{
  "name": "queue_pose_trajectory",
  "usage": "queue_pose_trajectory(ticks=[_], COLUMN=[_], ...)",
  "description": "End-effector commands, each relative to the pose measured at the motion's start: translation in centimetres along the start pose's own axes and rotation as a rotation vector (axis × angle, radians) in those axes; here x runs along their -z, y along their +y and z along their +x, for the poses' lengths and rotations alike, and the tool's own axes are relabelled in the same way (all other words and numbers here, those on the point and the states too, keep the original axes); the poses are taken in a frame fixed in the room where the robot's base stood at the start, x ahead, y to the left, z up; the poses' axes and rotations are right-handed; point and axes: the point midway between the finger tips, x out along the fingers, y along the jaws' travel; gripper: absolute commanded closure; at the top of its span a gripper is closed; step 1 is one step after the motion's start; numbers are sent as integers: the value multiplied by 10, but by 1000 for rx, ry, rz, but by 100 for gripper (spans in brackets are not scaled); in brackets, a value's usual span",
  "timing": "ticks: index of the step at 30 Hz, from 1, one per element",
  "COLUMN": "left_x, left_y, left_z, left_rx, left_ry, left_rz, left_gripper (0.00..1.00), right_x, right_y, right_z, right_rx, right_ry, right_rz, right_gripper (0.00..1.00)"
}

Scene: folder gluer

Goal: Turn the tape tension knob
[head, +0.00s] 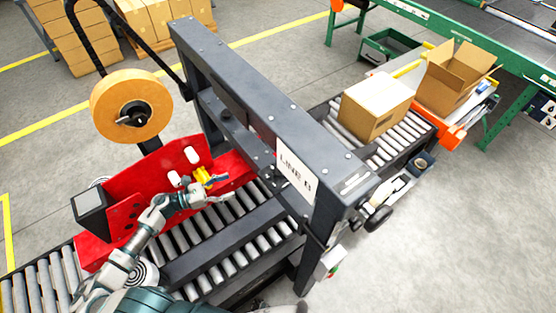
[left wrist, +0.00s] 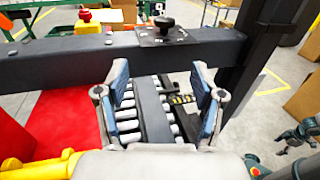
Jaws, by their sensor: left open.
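A black knob (left wrist: 164,22) stands on a dark plate with white marks, seen beyond my left gripper in the left wrist view. In the head view a black knob (head: 133,118) sits at the centre of the tan tape roll (head: 108,100), and a yellow part (head: 203,176) sits on the red plate (head: 125,195). No label shows which is the tape tension knob. My left gripper (head: 225,188) is open and empty, just right of the yellow part and above the rollers. Its spread fingers also show in the left wrist view (left wrist: 160,78). My right gripper seems to show small at that view's right edge (left wrist: 300,135).
A dark crossbeam (head: 250,105) marked LINE B spans the roller conveyor (head: 225,225). A closed carton (head: 377,107) and an open carton (head: 452,80) stand beyond it. Another black knob (head: 378,218) is at the beam's right end. Free floor lies at the right.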

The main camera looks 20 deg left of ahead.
Motion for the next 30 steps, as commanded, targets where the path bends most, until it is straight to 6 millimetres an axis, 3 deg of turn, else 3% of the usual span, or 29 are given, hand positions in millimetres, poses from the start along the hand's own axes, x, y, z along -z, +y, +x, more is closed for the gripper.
queue_pose_trajectory(ticks=[5,21,30], left_x=[-4,-3,1], left_y=[-1,2,2], left_z=[25,146,173], left_rx=[3,2,1], left_ry=[-2,-3,1], left_rz=[3,-3,-3], left_gripper=[32,32,32], right_x=[0,6,7], right_y=[2,1,0], right_z=[-7,-41,-47], right_rx=[1,-2,0], right_ry=[-1,-2,-1], right_rz=[0,0,1], right_gripper=[21,21,21])
